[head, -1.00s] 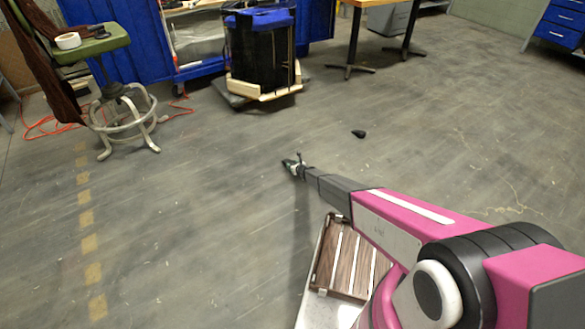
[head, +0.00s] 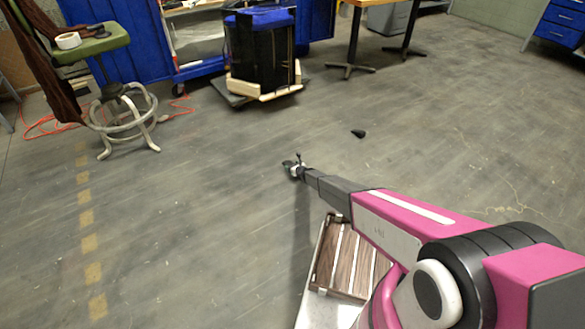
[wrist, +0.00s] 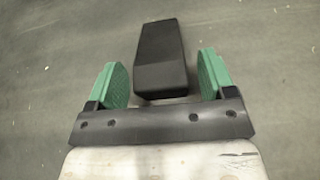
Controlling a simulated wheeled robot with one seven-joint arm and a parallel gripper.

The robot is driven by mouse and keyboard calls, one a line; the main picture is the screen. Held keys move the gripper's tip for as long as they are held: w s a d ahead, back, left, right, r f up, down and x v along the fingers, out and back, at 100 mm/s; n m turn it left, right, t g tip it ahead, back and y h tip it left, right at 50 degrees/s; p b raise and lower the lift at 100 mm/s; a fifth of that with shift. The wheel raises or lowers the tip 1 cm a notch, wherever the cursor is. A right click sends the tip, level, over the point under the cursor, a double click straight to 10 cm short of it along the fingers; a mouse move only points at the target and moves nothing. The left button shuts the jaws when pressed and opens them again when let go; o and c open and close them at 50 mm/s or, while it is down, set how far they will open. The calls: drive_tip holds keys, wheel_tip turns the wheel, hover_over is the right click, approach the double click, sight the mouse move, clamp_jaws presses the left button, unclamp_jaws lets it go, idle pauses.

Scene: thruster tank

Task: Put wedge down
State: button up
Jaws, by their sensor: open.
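A black wedge (wrist: 162,60) shows in the wrist view between and beyond the green fingers of my gripper (wrist: 160,72). A gap shows on each side of it, and its lower end lies between the fingers. The floor is behind it; I cannot tell its exact height. In the head view my gripper (head: 292,168) is low over the open floor, its tip small and dark. A small black wedge-shaped object (head: 358,133) lies on the floor beyond and to the right of it. I cannot tell whether this is the same piece.
A brown slatted crate (head: 338,258) sits below my arm. A green stool (head: 120,100) stands at the upper left, and a black bin with blue on top (head: 260,55) on a wooden base at the back. Table legs (head: 350,45) are at the back.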

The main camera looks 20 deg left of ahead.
drive_tip(key=v, duration=1.2)
drive_tip(key=shift+d+r, duration=0.1)
drive_tip(key=shift+r, duration=0.05)
drive_tip(key=s+d+r+n+g, duration=0.25)
drive_tip(key=d+r+n, duration=0.25)
drive_tip(key=r, duration=0.4)
drive_tip(key=s+d+r+n+g, duration=0.1)
drive_tip(key=s+d+r+n, duration=0.3)
drive_tip(key=r, duration=0.4)
drive_tip(key=s+d+r+n+g, duration=0.1)
drive_tip(key=s+d+r+n, duration=0.3)
drive_tip(key=r, duration=0.5)
drive_tip(key=s+d+r+n+g+h, duration=0.1)
drive_tip(key=s+d+r+n+h, duration=0.2)
drive_tip(key=s+d+r, duration=0.4)
drive_tip(key=s+d+r+n+g+h, duration=0.2)
drive_tip(key=s+d+r+n, duration=0.3)
drive_tip(key=d, duration=1)
drive_tip(key=s+d+r+n+g+h, duration=0.1)
drive_tip(key=s+d+r+n+h, duration=0.4)
drive_tip(key=s+d+r, duration=0.5)
drive_tip(key=shift+s+d+r, duration=0.3)
drive_tip(key=shift+s+d, duration=0.45)
drive_tip(key=shift+s, duration=0.2)
drive_tip(key=shift+g, duration=0.25)
drive_tip(key=shift+c, duration=0.2)
